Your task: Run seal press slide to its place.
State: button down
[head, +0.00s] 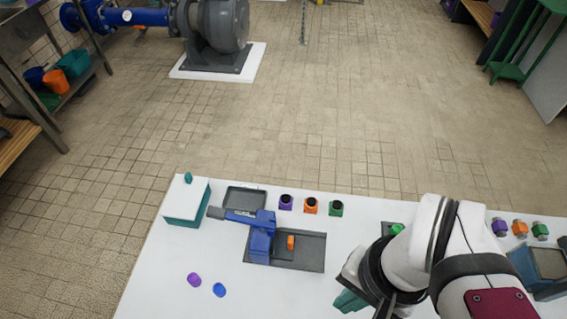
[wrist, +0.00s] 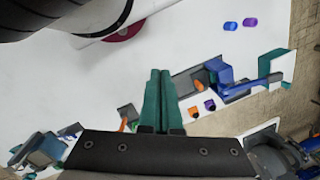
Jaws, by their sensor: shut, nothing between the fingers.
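The blue press (head: 261,238) stands on a dark grey base (head: 311,252) on the white table, with a grey-tipped arm reaching left. A small orange block (head: 290,242), perhaps the slide's grip, stands on the base just right of the blue body. The press also shows in the wrist view (wrist: 222,75), right of the fingers, with the orange block (wrist: 198,87) beside it. My gripper (head: 348,302) is low at the front right of the press, apart from it. Its teal fingers (wrist: 159,76) are shut together and empty.
A white and teal box (head: 186,202) and a grey tray (head: 244,198) stand left of and behind the press. Purple, orange and green holders (head: 310,205) stand in a row behind. Purple (head: 194,280) and blue (head: 219,290) pieces lie in front. A blue-grey device (head: 545,265) stands far right.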

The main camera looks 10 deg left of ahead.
jog(key=c, duration=1.5)
grip_release()
jog(key=o, duration=0.5)
jog(key=shift+n+g, duration=0.6)
jog(key=shift+n, duration=0.1)
jog(key=w, duration=0.2)
jog(key=w+r, duration=0.1)
jog(key=w, duration=0.1)
jog(key=w+a+r, duration=0.1)
jog(key=shift+w+a+r, duration=0.1)
jog(key=shift+w, duration=0.3)
jog(key=shift+o, duration=0.8)
jog(key=shift+n+g+h, duration=0.3)
jog(key=shift+n+g, duration=0.1)
jog(key=shift+n, duration=0.2)
jog(key=w, duration=0.1)
jog(key=w+a, duration=0.1)
jog(key=w, duration=0.3)
jog(key=shift+a, duration=0.3)
jog(key=n+g+h, duration=0.1)
jog(key=n+g, duration=0.1)
jog(key=n, duration=0.1)
send_over(291, 239)
jog(key=w, duration=0.6)
notch_tip(291, 239, down, 7)
jog(key=x, duration=1.5)
jog(key=shift+s+d, duration=0.15)
jog(key=shift+s, duration=0.2)
grip_shut()
